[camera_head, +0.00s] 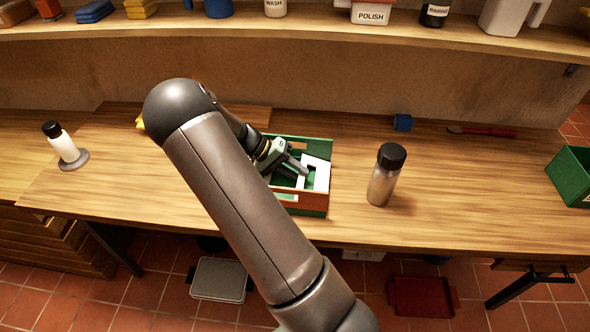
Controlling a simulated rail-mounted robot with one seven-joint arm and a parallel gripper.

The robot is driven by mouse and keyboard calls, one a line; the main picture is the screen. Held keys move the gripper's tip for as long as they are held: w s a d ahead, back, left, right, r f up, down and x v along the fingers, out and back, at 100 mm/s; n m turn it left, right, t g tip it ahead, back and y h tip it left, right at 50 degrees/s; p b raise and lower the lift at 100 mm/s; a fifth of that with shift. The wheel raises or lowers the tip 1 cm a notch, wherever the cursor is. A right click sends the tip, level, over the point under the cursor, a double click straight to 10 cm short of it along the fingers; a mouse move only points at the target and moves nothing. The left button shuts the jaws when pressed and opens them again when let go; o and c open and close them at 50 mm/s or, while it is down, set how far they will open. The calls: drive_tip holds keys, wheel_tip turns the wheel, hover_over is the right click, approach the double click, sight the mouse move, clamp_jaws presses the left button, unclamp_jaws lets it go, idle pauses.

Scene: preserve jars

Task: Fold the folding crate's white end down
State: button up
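The folding crate (318,146) stands on the workbench, green at the back and inside, with a reddish-brown front side (310,207). Its white end (322,174) shows at the crate's right part, with a gap or cut-out in it. I cannot tell how far it leans. My gripper (301,169) is over the crate with its fingers at the white end's left edge. Whether they touch it is unclear, and the finger opening is too small to judge. My arm hides the crate's left part.
A metal bottle with a black cap (383,178) stands right of the crate. A blue block (403,122) and a red-handled tool (482,131) lie behind it. A white bottle (63,143) is at left, a green bin (572,177) at far right. A shelf (330,28) overhangs the back.

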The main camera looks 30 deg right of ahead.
drive_tip(key=shift+w+r, duration=0.1)
drive_tip(key=b+v, duration=0.1)
drive_tip(key=v, duration=1.6)
drive_tip(key=shift+a, duration=0.2)
